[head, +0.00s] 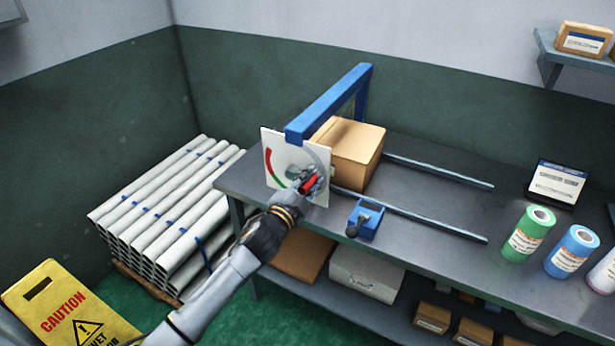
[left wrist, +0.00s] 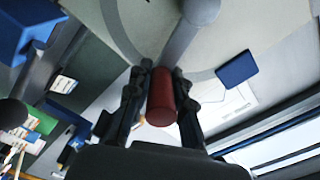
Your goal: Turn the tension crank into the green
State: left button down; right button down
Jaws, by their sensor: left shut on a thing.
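The tension crank shows as a red handle (head: 308,184) in front of a white dial plate (head: 283,152). The plate has a red arc, a green arc and a grey arc. My left gripper (head: 310,186) is at the crank and covers part of it. In the left wrist view the red handle (left wrist: 161,98) sits between the two fingers of my left gripper (left wrist: 160,100), which are shut on it. A grey crank arm (left wrist: 186,35) runs up from the handle. The pointer's exact position is hard to tell. My right gripper is not in view.
A blue frame (head: 330,102) stands over a cardboard box (head: 350,150) on the grey bench (head: 425,180). A blue clamp-like device (head: 366,220) sits in front. Green (head: 529,232) and blue (head: 572,250) film rolls stand right. A caution sign (head: 68,310) is at lower left.

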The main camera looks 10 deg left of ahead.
pick_arm(q)
jog(key=shift+f+m+b, duration=0.95)
jog(key=shift+f+m, duration=0.5)
jog(key=shift+m, duration=0.45)
jog(key=shift+f+m+b, duration=0.95)
jog(key=shift+f+m, duration=0.45)
jog(key=shift+m, duration=0.5)
jog(key=c, duration=1.2)
grip_release()
jog(key=shift+o, duration=0.2)
jog(key=v, duration=1.2)
